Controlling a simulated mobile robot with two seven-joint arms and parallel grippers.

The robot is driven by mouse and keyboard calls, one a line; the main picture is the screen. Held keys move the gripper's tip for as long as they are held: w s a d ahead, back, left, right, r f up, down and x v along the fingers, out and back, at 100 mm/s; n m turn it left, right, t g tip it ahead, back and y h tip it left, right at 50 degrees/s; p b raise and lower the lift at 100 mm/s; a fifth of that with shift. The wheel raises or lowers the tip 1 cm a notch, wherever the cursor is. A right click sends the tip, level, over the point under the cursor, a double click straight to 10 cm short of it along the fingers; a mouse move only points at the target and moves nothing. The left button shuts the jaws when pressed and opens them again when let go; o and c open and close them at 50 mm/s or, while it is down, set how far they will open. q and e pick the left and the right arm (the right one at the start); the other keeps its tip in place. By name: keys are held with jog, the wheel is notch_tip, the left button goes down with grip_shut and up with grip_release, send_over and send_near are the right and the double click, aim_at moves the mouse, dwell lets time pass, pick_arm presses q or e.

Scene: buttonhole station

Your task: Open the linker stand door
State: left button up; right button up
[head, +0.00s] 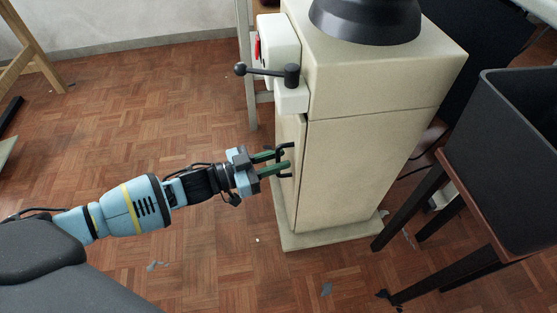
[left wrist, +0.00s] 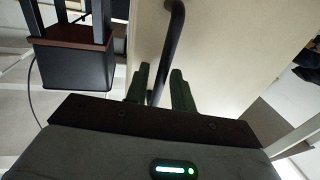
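The linker stand (head: 370,150) is a cream cabinet. Its door (head: 289,200) is on the narrow left-facing side and looks shut against the body. A dark bar handle (head: 286,146) stands out from the door. My left gripper (head: 281,160) is at the handle, with its two green fingers spread apart. In the left wrist view the handle (left wrist: 174,40) passes between the fingers (left wrist: 159,78), with small gaps seeming to show on both sides. Contact is hard to judge. My right gripper is out of view.
A white box with a black ball-ended lever (head: 265,71) sits above the door. A black round base (head: 366,20) rests on top of the stand. A black bin on a dark-legged wooden frame (head: 455,165) stands at right.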

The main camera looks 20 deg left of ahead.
pick_arm(q)
jog(key=shift+w+d, duration=0.2)
jog(key=shift+w, duration=0.05)
grip_shut()
jog(key=shift+s+a, duration=0.1)
jog(key=shift+a, duration=0.05)
